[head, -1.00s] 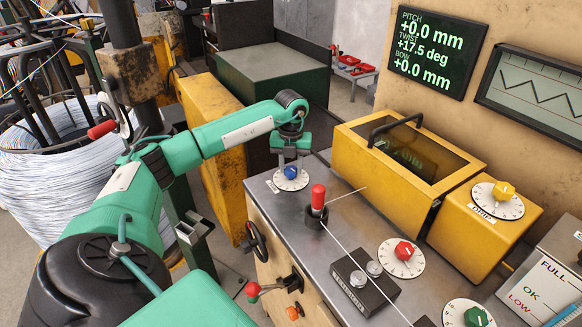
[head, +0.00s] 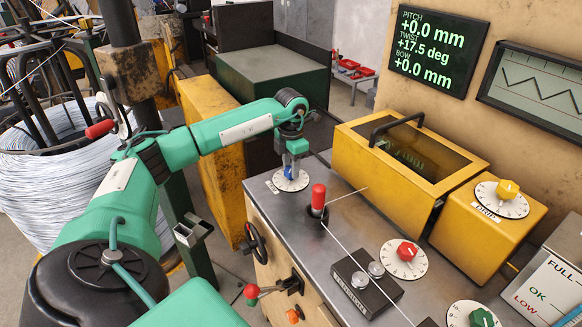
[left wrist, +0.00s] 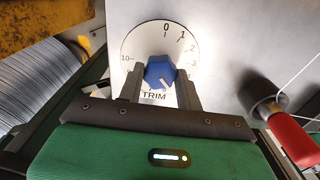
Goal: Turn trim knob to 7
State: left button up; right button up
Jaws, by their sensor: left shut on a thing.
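The trim knob (left wrist: 160,72) is blue and sits at the centre of a white round dial marked TRIM (left wrist: 143,38). In the left wrist view, 0 is at the dial's top, 1 to 3 run down the right and 10 is at the left. A pale mark on the knob faces the lower right; the number it faces is hidden or unclear. My left gripper (head: 290,172) points down over the dial at the bench's back left corner, and its fingers are shut on the knob from both sides. My right gripper is not in view.
A red-topped handle (head: 318,197) stands close right of the dial, with a wire running past it. A yellow windowed box (head: 455,168), a red knob (head: 406,251) and a yellow knob (head: 507,189) lie further right. The screen (head: 437,48) reads twist +17.5 deg.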

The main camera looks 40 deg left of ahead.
pick_arm(q)
jog(key=m, duration=0.2)
jog(key=shift+m, duration=0.4)
jog(key=shift+m+b, duration=0.3)
jog(key=shift+m, duration=0.6)
jog(key=m, duration=0.5)
jog(key=shift+r+b, duration=0.1)
jog(key=shift+b, duration=0.2)
jog(key=shift+m, duration=0.3)
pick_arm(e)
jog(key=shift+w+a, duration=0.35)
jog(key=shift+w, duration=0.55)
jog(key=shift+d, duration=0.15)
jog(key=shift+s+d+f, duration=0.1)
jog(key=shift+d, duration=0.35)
